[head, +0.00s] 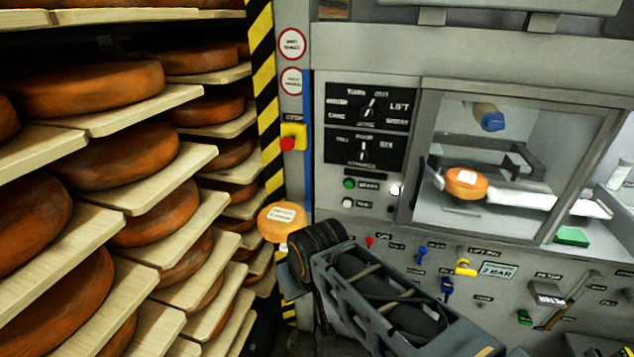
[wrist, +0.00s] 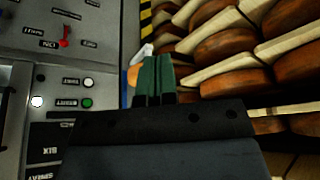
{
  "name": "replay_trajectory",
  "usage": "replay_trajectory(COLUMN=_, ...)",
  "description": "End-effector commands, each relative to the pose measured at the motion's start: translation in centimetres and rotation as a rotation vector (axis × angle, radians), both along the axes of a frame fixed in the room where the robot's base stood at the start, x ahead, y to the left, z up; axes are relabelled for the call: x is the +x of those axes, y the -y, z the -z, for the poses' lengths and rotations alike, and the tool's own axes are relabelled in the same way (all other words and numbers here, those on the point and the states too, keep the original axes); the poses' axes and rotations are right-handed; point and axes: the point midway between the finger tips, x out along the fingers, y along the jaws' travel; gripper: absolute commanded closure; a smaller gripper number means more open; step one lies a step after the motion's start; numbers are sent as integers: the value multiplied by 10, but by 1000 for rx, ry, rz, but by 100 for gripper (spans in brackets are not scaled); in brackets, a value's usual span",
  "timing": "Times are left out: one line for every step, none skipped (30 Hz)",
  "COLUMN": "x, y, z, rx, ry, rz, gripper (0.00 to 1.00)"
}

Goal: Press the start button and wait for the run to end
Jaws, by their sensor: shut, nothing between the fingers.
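A round green button (head: 349,183) sits on the grey machine panel below the black dial plates. Its label is too blurred to read surely, but it may be the start button. It also shows in the wrist view (wrist: 87,104), left of my gripper and apart from it. My gripper (wrist: 155,62) is shut and empty, its green fingers side by side. In the head view my arm reaches up from below, and the fingers cannot be made out. A white button (head: 347,202) is below the green one, and a white round light or button (head: 394,190) is to its right.
A red stop button on a yellow box (head: 288,144) is at the panel's left. A labelled cheese wheel (head: 282,221) is near my wrist. Shelves of cheese (head: 137,155) fill the left. Behind the machine's window (head: 520,150) another labelled cheese (head: 466,183) shows.

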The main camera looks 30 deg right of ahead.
Motion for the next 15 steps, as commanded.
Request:
replay_trajectory(x=0, y=0, z=0, rx=0, ry=0, rz=0, gripper=100)
replay_trajectory(x=0, y=0, z=0, rx=0, ry=0, rz=0, gripper=100)
replay_trajectory(x=0, y=0, z=0, rx=0, ry=0, rz=0, gripper=100)
replay_trajectory(x=0, y=0, z=0, rx=0, ry=0, rz=0, gripper=100)
replay_trajectory(x=0, y=0, z=0, rx=0, ry=0, rz=0, gripper=100)
replay_trajectory(x=0, y=0, z=0, rx=0, ry=0, rz=0, gripper=100)
replay_trajectory(x=0, y=0, z=0, rx=0, ry=0, rz=0, gripper=100)
replay_trajectory(x=0, y=0, z=0, rx=0, ry=0, rz=0, gripper=100)
replay_trajectory(x=1, y=1, z=0, rx=-1, ry=3, rz=2, gripper=100)
replay_trajectory(x=3, y=2, z=1, rx=-4, ry=8, rz=3, gripper=100)
replay_trajectory(x=6, y=4, z=1, rx=-9, ry=17, rz=6, gripper=100)
replay_trajectory(x=12, y=7, z=2, rx=-16, ry=35, rz=11, gripper=100)
replay_trajectory(x=19, y=9, z=3, rx=-25, ry=56, rz=13, gripper=100)
replay_trajectory(x=27, y=13, z=5, rx=-37, ry=81, rz=18, gripper=100)
replay_trajectory(x=40, y=21, z=6, rx=-57, ry=123, rz=27, gripper=100)
